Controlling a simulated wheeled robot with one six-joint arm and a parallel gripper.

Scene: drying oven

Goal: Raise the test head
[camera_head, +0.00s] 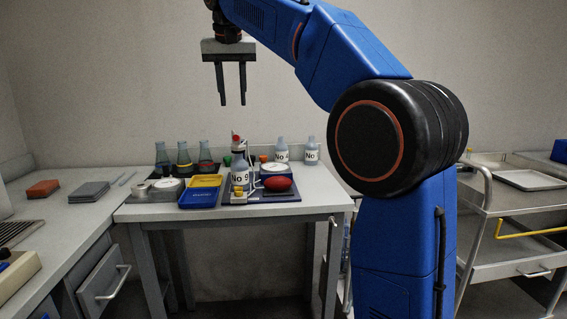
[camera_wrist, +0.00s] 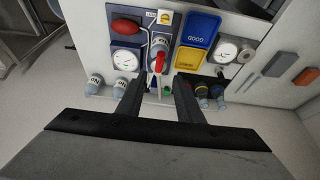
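On the middle table stands a test device on a dark blue board (camera_head: 290,196). It has a red oval bulb (camera_head: 277,184), a round dial (camera_head: 275,168) and a white stand with a red-topped part (camera_head: 235,138), partly hidden by the bottle marked No 9 (camera_head: 240,175). I cannot tell for sure which part is the test head. The wrist view shows the red bulb (camera_wrist: 126,26), the dial (camera_wrist: 125,57) and an upright red part (camera_wrist: 160,62) beyond my fingers. My gripper (camera_head: 233,100) hangs above the device, pointing down, fingers apart and empty; it also shows in the wrist view (camera_wrist: 155,88).
Yellow (camera_head: 205,181) and blue (camera_head: 198,199) trays lie left of the device, with another dial (camera_head: 168,184) beside them. Several flasks (camera_head: 184,158) and white bottles (camera_head: 311,150) stand behind. A steel cart (camera_head: 500,203) stands at right. The air around my gripper is free.

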